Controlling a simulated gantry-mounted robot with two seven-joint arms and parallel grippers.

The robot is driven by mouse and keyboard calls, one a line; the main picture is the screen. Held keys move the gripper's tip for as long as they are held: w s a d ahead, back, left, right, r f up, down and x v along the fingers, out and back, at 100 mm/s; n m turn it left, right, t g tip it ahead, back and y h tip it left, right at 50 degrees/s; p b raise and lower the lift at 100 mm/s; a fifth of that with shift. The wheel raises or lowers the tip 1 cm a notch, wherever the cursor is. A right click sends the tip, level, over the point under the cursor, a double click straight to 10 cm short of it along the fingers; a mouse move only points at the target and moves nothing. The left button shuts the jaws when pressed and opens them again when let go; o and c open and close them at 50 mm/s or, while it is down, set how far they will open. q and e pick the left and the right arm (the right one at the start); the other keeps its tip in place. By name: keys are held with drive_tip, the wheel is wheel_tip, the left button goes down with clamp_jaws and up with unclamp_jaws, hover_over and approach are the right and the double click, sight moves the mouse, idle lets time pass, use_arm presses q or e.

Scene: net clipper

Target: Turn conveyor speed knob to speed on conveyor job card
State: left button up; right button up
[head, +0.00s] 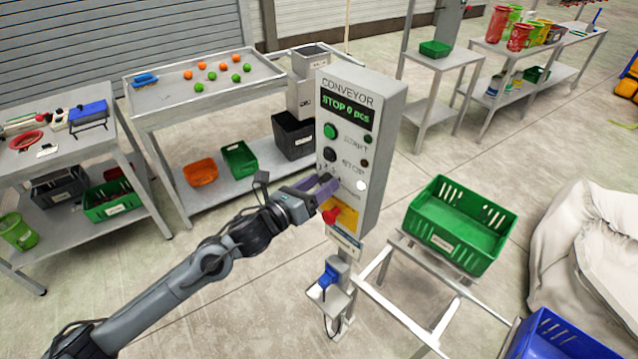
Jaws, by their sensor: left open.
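The grey conveyor control box (375,150) stands upright on a post, its display (347,107) reading "STOP 0 pcs". Below it are a green START button (330,131) and a black STOP button (330,153). My left gripper (328,184) is open at the panel front, just below the STOP button. Its fingers cover the area under small dial markings, so the speed knob is hidden and contact cannot be told. A small white card (345,241) sits under the box; its text is too small to read, and I cannot tell whether it is the job card. My right gripper is out of view.
A red emergency-stop knob (331,214) on a yellow plate sits just below my left gripper. A blue handheld device (328,278) hangs on the post. A green crate (455,230) stands to the right on a metal frame. A table with fruit-like balls (165,103) is behind left.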

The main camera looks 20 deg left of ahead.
use_arm(q)
drive_tip(key=shift+w+d, duration=0.1)
drive_tip(key=c, duration=1)
drive_tip(key=shift+c, duration=0.2)
